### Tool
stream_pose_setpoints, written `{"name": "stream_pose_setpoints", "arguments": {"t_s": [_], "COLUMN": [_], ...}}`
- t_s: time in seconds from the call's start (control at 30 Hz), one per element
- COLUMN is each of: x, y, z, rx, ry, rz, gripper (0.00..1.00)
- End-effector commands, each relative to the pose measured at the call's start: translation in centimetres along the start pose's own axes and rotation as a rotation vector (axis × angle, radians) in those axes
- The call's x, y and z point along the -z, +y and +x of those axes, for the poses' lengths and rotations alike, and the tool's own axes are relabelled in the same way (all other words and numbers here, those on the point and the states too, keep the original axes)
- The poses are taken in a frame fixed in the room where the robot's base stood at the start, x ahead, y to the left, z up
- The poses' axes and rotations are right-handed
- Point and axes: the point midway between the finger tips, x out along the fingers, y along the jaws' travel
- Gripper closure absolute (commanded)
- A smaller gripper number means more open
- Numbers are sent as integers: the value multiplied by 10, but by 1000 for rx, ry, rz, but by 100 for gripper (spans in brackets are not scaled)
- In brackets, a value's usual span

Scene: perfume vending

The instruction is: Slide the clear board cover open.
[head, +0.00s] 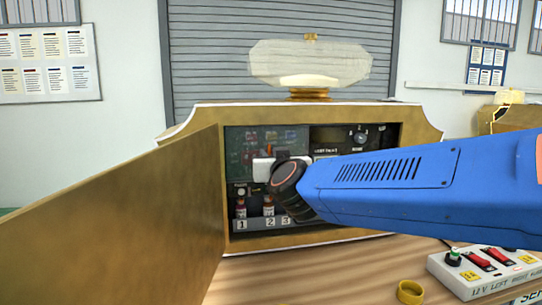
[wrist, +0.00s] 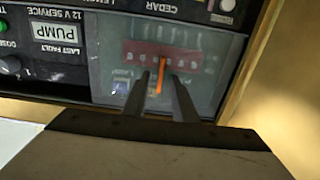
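The clear board cover (wrist: 205,75) lies over a red board (wrist: 180,57) in the open cabinet, and it also shows at the upper left of the panel in the head view (head: 240,145). An orange tab (wrist: 160,78) stands out from the cover. My gripper (wrist: 163,76) has its two dark fingers on either side of the tab, with a small gap visible on both sides. The gripper is open. In the head view my blue arm and wrist hide part of the panel and most of the gripper.
The gold cabinet door (head: 130,230) stands open at the left. Numbered bottles (head: 268,206) stand below the panel. A switch box (head: 485,268) and a yellow ring (head: 410,292) are on the table. The cabinet's side edge (wrist: 250,60) is close to the fingers.

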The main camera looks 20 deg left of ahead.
Motion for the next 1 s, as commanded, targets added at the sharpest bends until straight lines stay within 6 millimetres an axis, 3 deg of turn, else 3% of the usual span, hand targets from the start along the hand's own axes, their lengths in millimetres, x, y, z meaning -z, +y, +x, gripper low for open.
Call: {"name": "stream_pose_setpoints", "arguments": {"t_s": [0.27,0.4,1.0], "x": [0,0,0], "y": [0,0,0], "z": [2,2,1], "rx": [0,0,0], "ry": [0,0,0], "rz": [0,0,0], "gripper": [75,100,100]}}
